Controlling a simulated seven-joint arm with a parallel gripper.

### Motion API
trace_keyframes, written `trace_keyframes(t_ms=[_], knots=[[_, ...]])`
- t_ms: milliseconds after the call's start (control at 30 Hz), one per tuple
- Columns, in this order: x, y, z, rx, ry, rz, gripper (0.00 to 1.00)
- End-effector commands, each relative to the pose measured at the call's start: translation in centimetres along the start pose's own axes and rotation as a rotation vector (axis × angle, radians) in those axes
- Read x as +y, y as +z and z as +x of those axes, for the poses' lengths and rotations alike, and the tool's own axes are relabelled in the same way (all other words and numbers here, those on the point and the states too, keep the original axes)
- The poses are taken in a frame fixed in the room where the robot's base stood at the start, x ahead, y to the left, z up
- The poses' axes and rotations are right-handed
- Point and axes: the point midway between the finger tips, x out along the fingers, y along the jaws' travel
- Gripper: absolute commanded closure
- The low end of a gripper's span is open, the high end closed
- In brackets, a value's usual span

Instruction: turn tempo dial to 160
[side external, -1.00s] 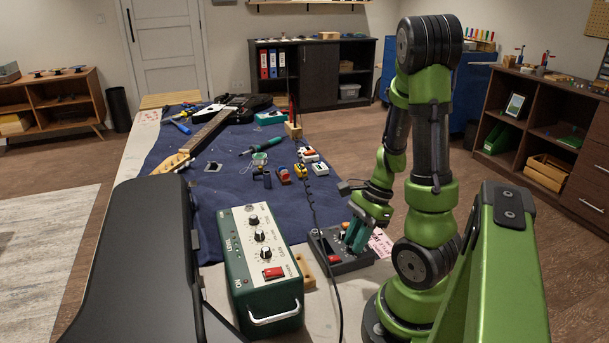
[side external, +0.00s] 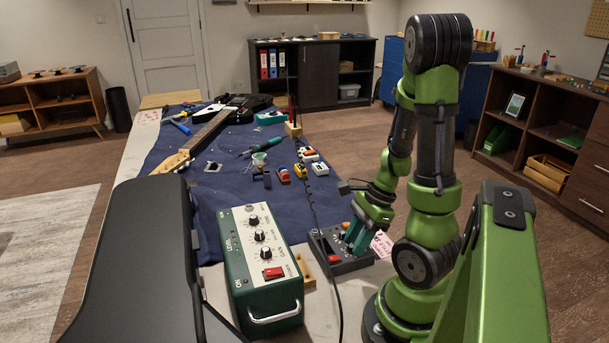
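A dark grey pedal box (side external: 345,262) with several knobs and a red button sits at the right edge of the bench. My gripper (side external: 354,250) points down over the right part of this box, at or very near its top. The gripper's fingers are small and partly hidden by my own arm, so I cannot tell whether they are shut on a dial. The tempo dial and its numbers cannot be made out from here. A pink note with writing (side external: 382,245) lies just right of the box.
A green amplifier box (side external: 262,270) with white panel, knobs and red switch stands left of the pedal box. A black cable (side external: 338,300) runs between them. Small coloured pedals (side external: 301,171), a screwdriver and a guitar (side external: 205,135) lie on the blue cloth (side external: 225,192) behind.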

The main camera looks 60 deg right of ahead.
Motion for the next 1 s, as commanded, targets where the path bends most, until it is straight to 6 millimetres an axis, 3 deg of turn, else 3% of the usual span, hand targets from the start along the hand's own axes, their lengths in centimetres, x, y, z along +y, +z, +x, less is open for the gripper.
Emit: trace_keyframes(t_ms=[100, 367, 533, 667, 1000], knots=[[0.0, 0.0, 0.0, 0.0, 0.0, 0.0, 0.53], [-0.1, 0.0, -0.1, -0.001, -0.002, -0.001, 0.53], [-0.2, 0.1, -1.2, -0.003, -0.007, -0.004, 0.53], [-0.2, 0.0, -3.2, -0.001, -0.01, -0.004, 0.53], [-0.2, 0.0, -11.3, 0.001, -0.01, -0.001, 0.53]])
